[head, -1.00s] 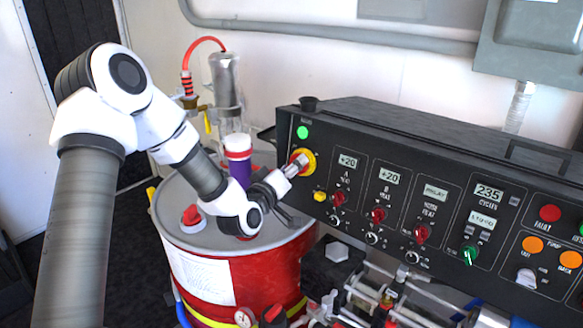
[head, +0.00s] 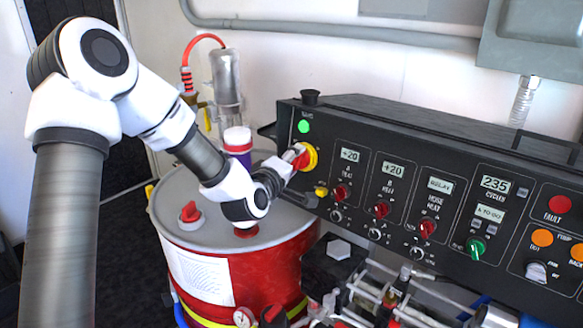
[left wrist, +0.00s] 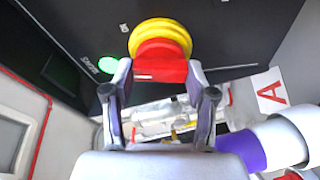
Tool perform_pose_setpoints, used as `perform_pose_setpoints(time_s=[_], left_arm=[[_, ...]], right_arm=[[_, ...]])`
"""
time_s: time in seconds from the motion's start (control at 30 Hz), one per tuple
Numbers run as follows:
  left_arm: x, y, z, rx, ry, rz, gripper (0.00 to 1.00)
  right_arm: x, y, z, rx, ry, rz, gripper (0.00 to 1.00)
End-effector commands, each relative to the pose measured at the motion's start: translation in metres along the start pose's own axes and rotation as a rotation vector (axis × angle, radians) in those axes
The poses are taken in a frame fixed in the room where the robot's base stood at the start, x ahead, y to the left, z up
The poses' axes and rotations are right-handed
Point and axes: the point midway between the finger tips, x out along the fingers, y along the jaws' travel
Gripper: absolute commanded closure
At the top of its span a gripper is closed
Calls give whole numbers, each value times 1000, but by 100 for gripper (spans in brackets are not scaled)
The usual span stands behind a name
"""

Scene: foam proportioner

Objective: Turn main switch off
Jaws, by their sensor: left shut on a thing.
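The main switch (head: 311,156) is a red handle on a round yellow base at the left end of the black control panel. My left gripper (head: 294,155) reaches it from the left and is shut on its red handle. In the left wrist view, the red handle (left wrist: 160,70) sits between the two fingers of my left gripper (left wrist: 160,78), with the yellow base (left wrist: 160,33) behind it. A green lamp (head: 304,126) above the switch is lit. It also glows in the left wrist view (left wrist: 108,65). My right gripper is not in view.
A red drum (head: 265,273) with a grey lid stands below my left arm. A purple container with a white cap (head: 238,139) stands behind the forearm. The control panel (head: 350,105) carries several knobs, buttons and displays to the right. Pipes and valves crowd the space below it.

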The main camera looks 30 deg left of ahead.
Motion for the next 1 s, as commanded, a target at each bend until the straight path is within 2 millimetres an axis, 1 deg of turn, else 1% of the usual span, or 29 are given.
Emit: perform_pose_setpoints(time_s=[0.03, 0.7, 1.0], left_arm=[[1, 2, -1, -38, 3, -1, 79], [1, 4, -2, -654, 1, -159, 79], [2, 5, -3, -881, 1, -216, 79]], right_arm=[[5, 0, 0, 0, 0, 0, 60], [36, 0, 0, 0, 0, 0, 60], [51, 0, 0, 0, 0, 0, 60]])
